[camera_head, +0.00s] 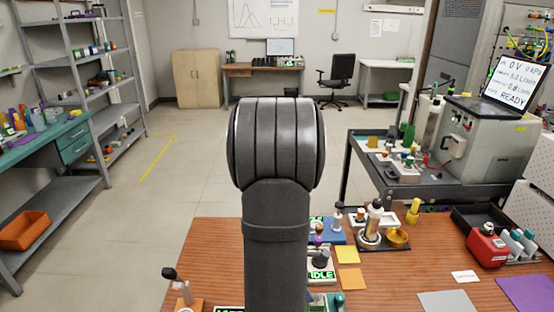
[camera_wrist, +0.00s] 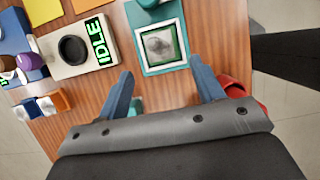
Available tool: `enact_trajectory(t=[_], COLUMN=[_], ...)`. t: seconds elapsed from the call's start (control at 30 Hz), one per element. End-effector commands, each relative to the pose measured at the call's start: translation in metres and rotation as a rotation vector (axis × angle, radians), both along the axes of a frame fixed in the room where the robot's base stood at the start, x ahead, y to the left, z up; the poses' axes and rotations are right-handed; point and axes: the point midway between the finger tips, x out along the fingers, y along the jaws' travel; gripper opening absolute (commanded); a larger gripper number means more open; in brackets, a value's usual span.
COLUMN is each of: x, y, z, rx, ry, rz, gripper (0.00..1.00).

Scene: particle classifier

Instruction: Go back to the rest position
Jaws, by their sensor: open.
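My gripper (camera_wrist: 162,92) shows in the wrist view with its two blue fingers spread apart and nothing between the tips. It hangs above the wooden table (camera_wrist: 95,98). Just beyond the fingertips is a teal-framed square tray (camera_wrist: 186,62) with a grey patch inside. To its left is a cream device (camera_wrist: 97,67) with a black round knob and a green "IDLE" display. In the head view my own arm stands upright in the middle and hides part of the table; the gripper itself does not show there.
In the head view, the wooden table (camera_head: 212,246) holds a blue block (camera_head: 333,236), a yellow cup (camera_head: 397,238) and a red device (camera_head: 487,249) on the right. A dark bench (camera_head: 353,152) with a "READY" machine (camera_head: 480,138) stands behind. Floor to the left is open. A red object (camera_wrist: 232,87) lies near the right finger.

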Motion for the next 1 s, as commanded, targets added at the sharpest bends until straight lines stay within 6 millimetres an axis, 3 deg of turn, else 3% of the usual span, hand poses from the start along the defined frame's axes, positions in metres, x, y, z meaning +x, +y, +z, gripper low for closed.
enact_trajectory(t=[0.3,0.5,1.0], x=[-0.001,-0.001,0.0], y=[-0.02,-0.028,-0.029], z=[-0.048,-0.068,-0.071], rx=[0.002,0.001,0.001], ry=[0.004,0.003,0.0], rz=[-0.001,-0.001,0.001], gripper=[0.62,0.62,0.62])
